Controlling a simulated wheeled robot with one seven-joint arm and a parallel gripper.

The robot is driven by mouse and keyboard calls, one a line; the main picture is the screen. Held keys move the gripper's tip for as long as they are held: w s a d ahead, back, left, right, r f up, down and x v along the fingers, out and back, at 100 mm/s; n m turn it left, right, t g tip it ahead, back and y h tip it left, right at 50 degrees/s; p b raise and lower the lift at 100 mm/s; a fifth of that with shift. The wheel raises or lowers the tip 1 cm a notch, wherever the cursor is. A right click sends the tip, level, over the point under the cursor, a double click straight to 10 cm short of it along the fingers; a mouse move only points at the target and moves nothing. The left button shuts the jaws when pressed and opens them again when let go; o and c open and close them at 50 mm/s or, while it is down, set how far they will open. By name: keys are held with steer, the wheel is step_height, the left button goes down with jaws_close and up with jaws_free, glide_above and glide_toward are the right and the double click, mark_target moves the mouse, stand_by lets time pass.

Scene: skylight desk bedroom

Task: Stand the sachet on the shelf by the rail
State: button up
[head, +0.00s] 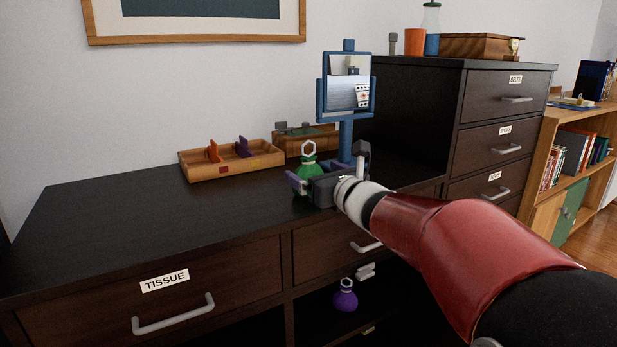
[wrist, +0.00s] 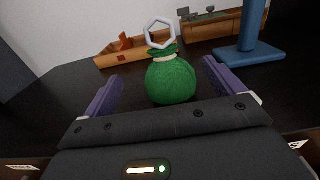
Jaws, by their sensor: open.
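A green sachet (head: 308,168) with a pale hexagonal ring on top stands upright on the dark dresser top (head: 130,220). In the wrist view the green sachet (wrist: 171,82) is between the two purple fingers of my gripper (wrist: 162,75), with a visible gap on each side. My gripper (head: 312,184) is open, low over the dresser top. A purple sachet (head: 345,297) with a similar ring sits in the open shelf compartment (head: 312,308) under the dresser's drawers. I cannot make out a rail for certain.
A wooden tray (head: 232,172) with orange and purple pieces stands behind left. A wooden box (head: 291,149) and a blue stand with a mirror-like panel (head: 347,85) are close behind the green sachet. A taller drawer unit (head: 410,110) rises at right. The dresser's left top is clear.

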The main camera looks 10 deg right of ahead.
mark_target(304, 163)
steer(key=x, duration=0.2)
steer(key=p+x, duration=0.1)
steer(key=x, duration=0.1)
steer(key=p+x, duration=0.1)
steer(key=x, duration=0.2)
steer(key=shift+w+d+f, duration=0.1)
steer(key=shift+w+d, duration=0.1)
steer(key=shift+d, duration=0.2)
steer(key=shift+c, duration=0.3)
steer(key=c, duration=1.1)
